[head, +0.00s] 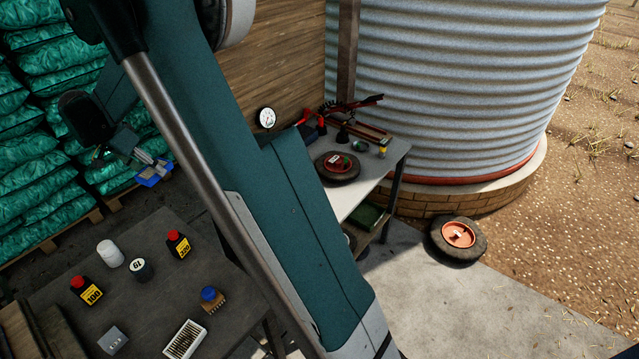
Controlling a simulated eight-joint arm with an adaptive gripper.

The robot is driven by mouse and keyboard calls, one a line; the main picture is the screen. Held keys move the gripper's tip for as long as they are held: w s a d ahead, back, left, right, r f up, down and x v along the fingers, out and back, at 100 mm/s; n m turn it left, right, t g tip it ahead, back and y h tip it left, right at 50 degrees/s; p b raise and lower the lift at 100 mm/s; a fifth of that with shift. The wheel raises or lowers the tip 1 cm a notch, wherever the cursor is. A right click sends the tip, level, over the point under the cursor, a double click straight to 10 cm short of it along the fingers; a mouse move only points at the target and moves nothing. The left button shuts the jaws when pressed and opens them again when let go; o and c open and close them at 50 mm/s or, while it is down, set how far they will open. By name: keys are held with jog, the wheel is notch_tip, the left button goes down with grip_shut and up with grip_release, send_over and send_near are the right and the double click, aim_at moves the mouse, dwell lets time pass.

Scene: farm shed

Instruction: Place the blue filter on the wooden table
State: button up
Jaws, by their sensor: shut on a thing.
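My gripper (152,166) is at the left, in front of the green sacks and above the far side of a dark table. It is shut on a small blue thing, which looks like the blue filter (154,176); the fingers hide part of it. The filter is in the air, apart from the table. The dark, wooden-looking table (165,225) is at the lower left, its surface partly covered by several small objects.
A light-topped workbench (351,199) stands farther back. Green sacks (45,150) are stacked at left.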

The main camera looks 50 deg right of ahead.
jog(key=s+d+n+g+y+p, duration=0.1)
jog(key=s+d+n+y+p, duration=0.3)
jog(key=s+d+n, duration=1.05)
jog(key=s+d+n+y+p, duration=0.2)
jog(key=s+d+n+y, duration=0.3)
jog(key=s+d+n, duration=0.95)
jog(key=s+a+f+n, duration=0.3)
jog(key=a+f+n, duration=0.1)
jog(key=f, duration=0.6)
jog(key=shift+s+a, duration=0.2)
jog(key=shift+a, duration=0.25)
jog(key=shift+f, duration=0.2)
jog(key=shift+f, duration=3)
jog(key=shift+f+b, duration=0.35)
jog(key=shift+f, duration=1.55)
jog(key=shift+f, duration=0.1)
